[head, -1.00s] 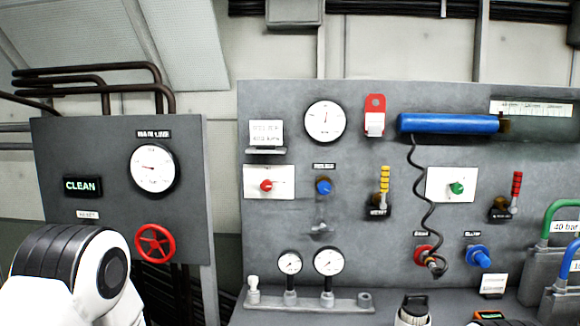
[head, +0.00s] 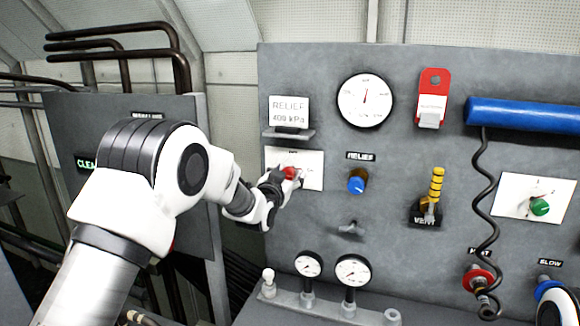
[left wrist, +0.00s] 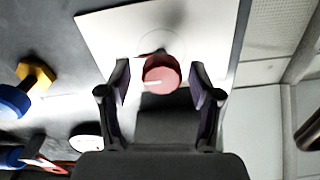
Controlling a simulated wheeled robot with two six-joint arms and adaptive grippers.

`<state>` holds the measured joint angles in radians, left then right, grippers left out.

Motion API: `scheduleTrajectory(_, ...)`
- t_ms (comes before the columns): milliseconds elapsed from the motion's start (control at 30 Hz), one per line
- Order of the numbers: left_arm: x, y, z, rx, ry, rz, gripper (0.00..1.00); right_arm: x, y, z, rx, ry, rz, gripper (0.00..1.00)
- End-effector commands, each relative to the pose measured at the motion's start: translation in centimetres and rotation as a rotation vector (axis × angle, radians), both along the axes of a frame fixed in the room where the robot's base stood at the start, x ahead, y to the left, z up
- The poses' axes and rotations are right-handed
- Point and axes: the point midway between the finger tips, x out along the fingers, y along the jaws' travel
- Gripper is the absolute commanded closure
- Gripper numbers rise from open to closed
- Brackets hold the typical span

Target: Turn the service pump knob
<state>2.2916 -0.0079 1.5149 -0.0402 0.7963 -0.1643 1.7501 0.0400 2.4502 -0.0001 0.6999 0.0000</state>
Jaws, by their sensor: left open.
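A red knob (head: 289,173) sits on a white plate (head: 312,160) at the left of the large grey panel. I cannot read which knob is labelled for the service pump. My left gripper (head: 297,178) is at this plate, close to the red knob, and its fingers partly cover the plate. In the left wrist view, the red knob (left wrist: 161,74) with its pale pointer mark lies between the two spread fingers of the gripper (left wrist: 161,86). Gaps show on both sides, so the gripper is open around it. My right gripper is out of view.
A blue relief knob (head: 356,184) and a yellow vent lever (head: 435,190) are to the right. Gauges (head: 352,270) stand below. A green knob (head: 540,206) is further right.

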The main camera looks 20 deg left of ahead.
Motion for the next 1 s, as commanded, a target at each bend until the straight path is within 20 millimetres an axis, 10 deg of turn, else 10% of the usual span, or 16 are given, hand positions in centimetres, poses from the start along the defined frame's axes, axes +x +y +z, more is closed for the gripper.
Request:
scheduleTrajectory(300,0.7,0.0,-0.1,-0.001,0.001,0.0,0.4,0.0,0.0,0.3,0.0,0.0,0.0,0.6)
scheduleTrajectory(467,0.7,0.0,-0.1,-0.001,0.001,0.001,0.96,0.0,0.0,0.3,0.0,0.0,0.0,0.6)
scheduleTrajectory(1000,0.7,0.1,-0.3,-0.085,0.001,0.001,0.97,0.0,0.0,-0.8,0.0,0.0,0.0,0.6)
